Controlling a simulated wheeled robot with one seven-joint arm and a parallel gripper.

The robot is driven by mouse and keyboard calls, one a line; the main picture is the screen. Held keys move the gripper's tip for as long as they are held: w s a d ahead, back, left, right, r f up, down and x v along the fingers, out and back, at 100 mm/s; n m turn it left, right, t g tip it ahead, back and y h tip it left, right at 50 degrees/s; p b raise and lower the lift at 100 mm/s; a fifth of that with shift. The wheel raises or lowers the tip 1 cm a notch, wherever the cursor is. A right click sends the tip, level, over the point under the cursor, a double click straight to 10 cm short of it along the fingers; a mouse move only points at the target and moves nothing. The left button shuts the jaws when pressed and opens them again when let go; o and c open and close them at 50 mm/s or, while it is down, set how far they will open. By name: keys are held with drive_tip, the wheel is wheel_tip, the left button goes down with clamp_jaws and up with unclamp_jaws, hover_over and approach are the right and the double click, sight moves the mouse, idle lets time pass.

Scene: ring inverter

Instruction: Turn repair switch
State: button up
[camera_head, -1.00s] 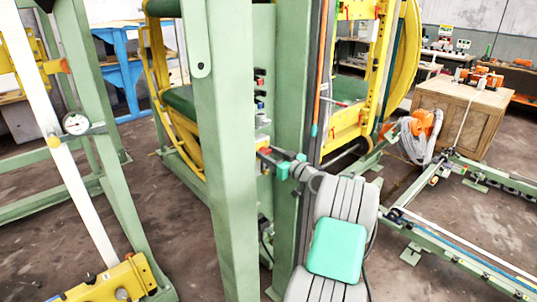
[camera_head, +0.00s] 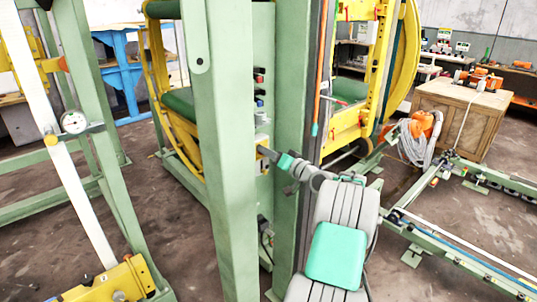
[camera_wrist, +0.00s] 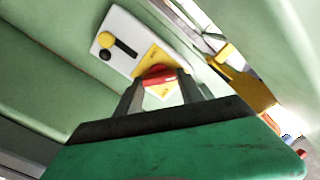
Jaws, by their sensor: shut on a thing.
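The repair switch is a red knob (camera_wrist: 156,75) on a yellow plate (camera_wrist: 152,57), fixed to a green machine post. In the wrist view my gripper (camera_wrist: 159,78) has its two dark fingers on either side of the knob, shut on it. In the head view my gripper (camera_head: 268,153) reaches in from the right to the post's side; the knob cannot be made out there.
A white plate (camera_wrist: 112,27) with a yellow button and a black button sits beside the switch. A tall green post (camera_head: 228,180) stands close left of my gripper. The yellow ring frame (camera_head: 405,60) is behind. A wooden cabinet (camera_head: 448,118) stands at right.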

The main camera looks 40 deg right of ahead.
drive_tip(key=m+p, duration=0.3)
drive_tip(key=m, duration=0.7)
drive_tip(key=shift+d+f, duration=0.1)
drive_tip(key=shift+d, duration=0.05)
idle(0.3)
drive_tip(key=o, duration=1.4)
drive_tip(key=shift+c, duration=0.2)
drive_tip(key=shift+s, duration=0.1)
drive_tip(key=s+b, duration=0.1)
drive_tip(key=s, duration=0.6)
drive_tip(key=shift+s, duration=0.3)
drive_tip(key=shift+d, duration=0.1)
